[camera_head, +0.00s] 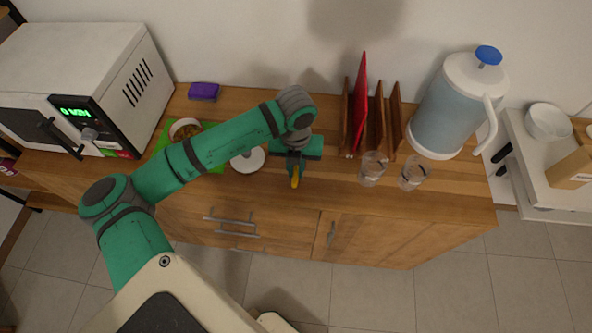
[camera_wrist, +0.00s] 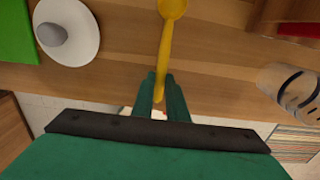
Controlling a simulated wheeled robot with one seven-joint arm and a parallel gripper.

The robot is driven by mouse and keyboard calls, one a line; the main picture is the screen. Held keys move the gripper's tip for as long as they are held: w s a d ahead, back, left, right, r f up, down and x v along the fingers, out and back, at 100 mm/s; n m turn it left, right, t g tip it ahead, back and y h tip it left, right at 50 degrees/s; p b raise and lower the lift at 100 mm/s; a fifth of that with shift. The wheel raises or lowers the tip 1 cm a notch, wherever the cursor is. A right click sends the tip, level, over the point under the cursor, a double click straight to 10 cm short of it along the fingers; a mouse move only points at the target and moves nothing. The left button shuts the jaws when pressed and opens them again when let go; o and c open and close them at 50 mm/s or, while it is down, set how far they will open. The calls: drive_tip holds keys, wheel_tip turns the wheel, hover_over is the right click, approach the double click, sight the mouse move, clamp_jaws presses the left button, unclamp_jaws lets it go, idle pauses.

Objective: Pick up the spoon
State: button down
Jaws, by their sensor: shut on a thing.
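The yellow spoon (camera_wrist: 165,45) shows in the wrist view, its round bowl at the top edge and its handle running down between my fingers. My gripper (camera_wrist: 162,82) is shut on the handle. In the head view my gripper (camera_head: 295,170) is over the front part of the wooden cabinet top, and a short yellow part of the spoon (camera_head: 295,182) shows below it. The rest of the spoon is hidden there by my gripper. I cannot tell whether the spoon touches the cabinet top.
A wooden rack with a red board (camera_head: 360,105), two clear glasses (camera_head: 373,170) and a large jug (camera_head: 450,110) stand right. A microwave (camera_head: 80,75) is far left.

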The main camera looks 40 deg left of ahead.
drive_tip(key=s+r, duration=1.1)
drive_tip(key=s, duration=0.2)
drive_tip(key=w+d, duration=0.2)
drive_tip(key=d, duration=0.5)
drive_tip(key=w+a+f, duration=0.2)
drive_tip(key=w, duration=0.1)
drive_tip(key=w+a+f, duration=0.2)
drive_tip(key=w+f, duration=0.1)
drive_tip(key=w+a+f, duration=0.2)
drive_tip(key=w+f, duration=0.1)
drive_tip(key=w, duration=0.1)
drive_tip(key=shift+a, duration=0.15)
drive_tip(key=shift+w+a+f, duration=0.25)
drive_tip(key=shift+w+f, duration=0.15)
drive_tip(key=shift+f, duration=0.2)
drive_tip(key=shift+w+a+f, duration=0.1)
drive_tip(key=shift+w+f, duration=0.1)
drive_tip(key=shift+f, duration=1.5)
drive_tip(key=shift+f, duration=0.15)
